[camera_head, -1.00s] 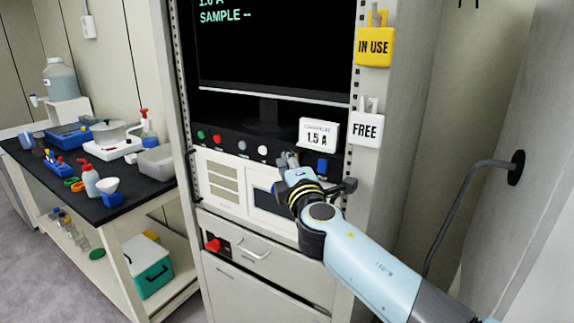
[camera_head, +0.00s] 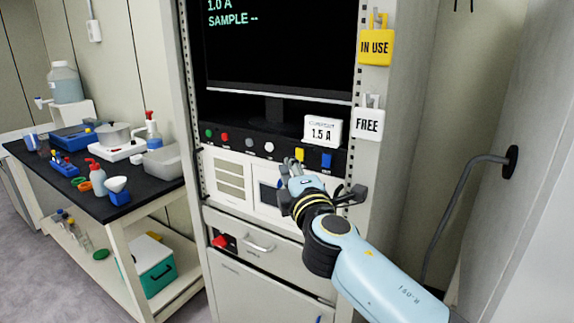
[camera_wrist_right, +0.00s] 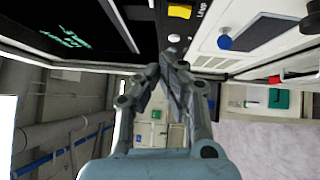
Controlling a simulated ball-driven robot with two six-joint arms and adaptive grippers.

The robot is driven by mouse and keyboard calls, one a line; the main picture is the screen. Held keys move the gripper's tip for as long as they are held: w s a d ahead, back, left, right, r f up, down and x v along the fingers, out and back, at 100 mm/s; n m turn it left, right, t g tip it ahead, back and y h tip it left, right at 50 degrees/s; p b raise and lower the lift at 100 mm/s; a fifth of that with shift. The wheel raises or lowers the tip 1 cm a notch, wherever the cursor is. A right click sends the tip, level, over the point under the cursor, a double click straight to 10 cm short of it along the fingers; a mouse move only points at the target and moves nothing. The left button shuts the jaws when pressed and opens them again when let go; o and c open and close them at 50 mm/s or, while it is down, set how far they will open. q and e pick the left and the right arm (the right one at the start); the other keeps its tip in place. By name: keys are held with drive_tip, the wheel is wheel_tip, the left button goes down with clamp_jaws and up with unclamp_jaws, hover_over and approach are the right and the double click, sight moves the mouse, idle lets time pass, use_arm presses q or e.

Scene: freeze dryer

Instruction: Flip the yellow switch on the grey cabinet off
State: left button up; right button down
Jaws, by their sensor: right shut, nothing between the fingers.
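The yellow switch (camera_head: 299,154) sits on the black control strip of the grey cabinet (camera_head: 257,225), left of a blue switch (camera_head: 326,160). It also shows at the top of the right wrist view (camera_wrist_right: 180,11), beside a printed label. I cannot tell its on or off position. My right gripper (camera_head: 290,167) is shut and empty, with its fingertips just below and in front of the yellow switch in the head view. In the wrist view its fingertips (camera_wrist_right: 168,58) are together, apart from the switch. My left gripper is not in view.
A white "1.5 A" card (camera_head: 323,131) stands above the switches. A monitor (camera_head: 275,45) is above the strip. Yellow "IN USE" (camera_head: 375,47) and white "FREE" (camera_head: 367,124) tags hang on the right post. A cluttered black bench (camera_head: 120,213) stands at left.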

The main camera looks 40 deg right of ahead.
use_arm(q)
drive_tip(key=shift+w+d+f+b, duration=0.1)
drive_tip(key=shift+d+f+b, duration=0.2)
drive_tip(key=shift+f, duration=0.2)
use_arm(e)
drive_tip(key=v, duration=0.2)
drive_tip(key=r+v, duration=0.1)
drive_tip(key=v, duration=0.2)
drive_tip(key=shift+s+a, duration=0.15)
drive_tip(key=shift+a, duration=0.05)
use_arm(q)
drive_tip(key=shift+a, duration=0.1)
